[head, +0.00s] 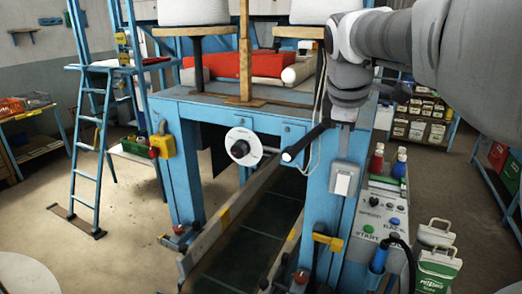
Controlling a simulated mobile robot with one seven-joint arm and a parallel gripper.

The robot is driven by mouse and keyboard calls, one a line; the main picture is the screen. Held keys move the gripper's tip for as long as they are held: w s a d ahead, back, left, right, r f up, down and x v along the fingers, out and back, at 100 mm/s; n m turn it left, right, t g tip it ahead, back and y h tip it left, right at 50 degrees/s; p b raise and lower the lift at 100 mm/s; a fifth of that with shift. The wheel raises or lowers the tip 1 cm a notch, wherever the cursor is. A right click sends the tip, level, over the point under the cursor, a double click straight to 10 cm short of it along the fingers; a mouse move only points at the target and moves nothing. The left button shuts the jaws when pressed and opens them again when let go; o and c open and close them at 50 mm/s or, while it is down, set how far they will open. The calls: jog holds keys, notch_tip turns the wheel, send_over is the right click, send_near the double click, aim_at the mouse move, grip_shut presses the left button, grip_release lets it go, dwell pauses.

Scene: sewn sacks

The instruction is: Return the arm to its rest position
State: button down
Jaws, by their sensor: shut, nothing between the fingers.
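My arm enters from the upper right in white and grey and bends down at the wrist. My gripper (345,112) points down in front of the right part of the blue machine frame (215,103). It is shut and empty. The fingertips are small and dark against the frame, so their exact outline is hard to make out.
A black handle with a pale tip (300,147) juts out just below left of my gripper. A control box (375,220) with coloured buttons stands below right, beside green-and-white containers (437,268). A blue ladder (88,150) stands left. Red and white sacks (235,64) lie on the machine.

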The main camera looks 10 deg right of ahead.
jog(key=shift+s+r, duration=0.1)
jog(key=shift+r, duration=0.6)
jog(key=s+a+f+m+y, duration=0.1)
jog(key=s+a+f+m, duration=0.2)
jog(key=s, duration=0.3)
jog(key=s+a+f+m+t+y, duration=0.1)
jog(key=s+a+f+m, duration=0.3)
jog(key=s+f, duration=0.2)
jog(key=s+a+f+m, duration=0.3)
jog(key=s+f+m, duration=0.1)
jog(key=s, duration=0.2)
jog(key=shift+s+a+f+y+b, duration=0.2)
jog(key=shift+s+f+y+b, duration=0.1)
jog(key=shift+s+y+b, duration=0.15)
jog(key=shift+w, duration=0.1)
